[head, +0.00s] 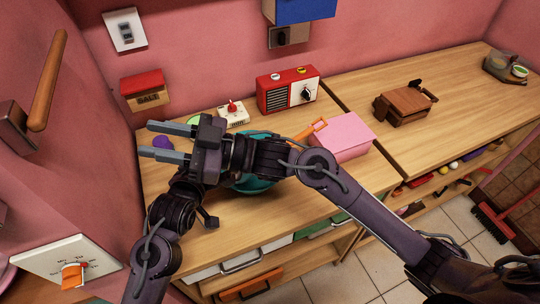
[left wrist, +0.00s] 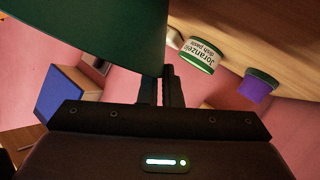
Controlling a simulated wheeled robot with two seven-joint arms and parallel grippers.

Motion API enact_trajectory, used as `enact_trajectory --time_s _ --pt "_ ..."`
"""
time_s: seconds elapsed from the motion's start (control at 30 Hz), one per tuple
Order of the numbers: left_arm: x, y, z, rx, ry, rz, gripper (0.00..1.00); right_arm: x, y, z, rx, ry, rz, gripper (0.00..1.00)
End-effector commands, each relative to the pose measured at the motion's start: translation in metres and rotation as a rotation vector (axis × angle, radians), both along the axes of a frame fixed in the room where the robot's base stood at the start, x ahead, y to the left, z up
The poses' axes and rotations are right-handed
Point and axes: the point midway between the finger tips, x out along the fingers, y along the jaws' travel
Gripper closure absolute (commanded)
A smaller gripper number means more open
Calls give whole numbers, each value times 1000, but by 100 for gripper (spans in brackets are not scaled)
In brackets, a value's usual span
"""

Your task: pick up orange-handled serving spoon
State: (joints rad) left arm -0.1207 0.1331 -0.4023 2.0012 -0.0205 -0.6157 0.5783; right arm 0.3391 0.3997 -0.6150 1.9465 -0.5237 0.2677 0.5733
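An orange handle (head: 312,130), likely the serving spoon's, slants up beside the pink box. Its lower end is hidden behind my right arm. A teal bowl (head: 252,184) stands below it, partly covered by my arm. My right gripper (head: 147,140) points left over the counter's left end, its fingers apart and empty, away from the handle. My left gripper is hidden in the head view. In the left wrist view my left gripper (left wrist: 164,88) has its fingers close together beside a large dark green surface (left wrist: 100,35). I cannot tell whether they touch it.
The pink box (head: 342,137), red radio (head: 288,90), white timer (head: 233,114) and purple-lidded jar (head: 162,143) stand on the counter (head: 215,235). A dish paste tub (left wrist: 199,54) and purple jar (left wrist: 258,86) show in the wrist view. The right counter holds a brown wooden thing (head: 404,102).

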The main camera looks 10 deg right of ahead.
Motion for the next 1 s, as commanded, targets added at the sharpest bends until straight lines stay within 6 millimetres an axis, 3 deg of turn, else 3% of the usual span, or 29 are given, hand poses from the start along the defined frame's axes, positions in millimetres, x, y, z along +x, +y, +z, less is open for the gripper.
enact_trajectory --time_s 0.37,0.7,0.83,1.0 --pt "-1 0 -1 1 2 -2 100 28 -108 -62 292 537 -348 64" --pt "-1 0 -1 2 3 -2 100 9 -230 -139 512 904 -684 64" --pt "-1 -1 -1 1 2 -2 100 -2 -261 -155 561 973 -768 64" --pt "-1 0 -1 1 2 -2 100 -7 -278 -165 590 1011 -818 64"
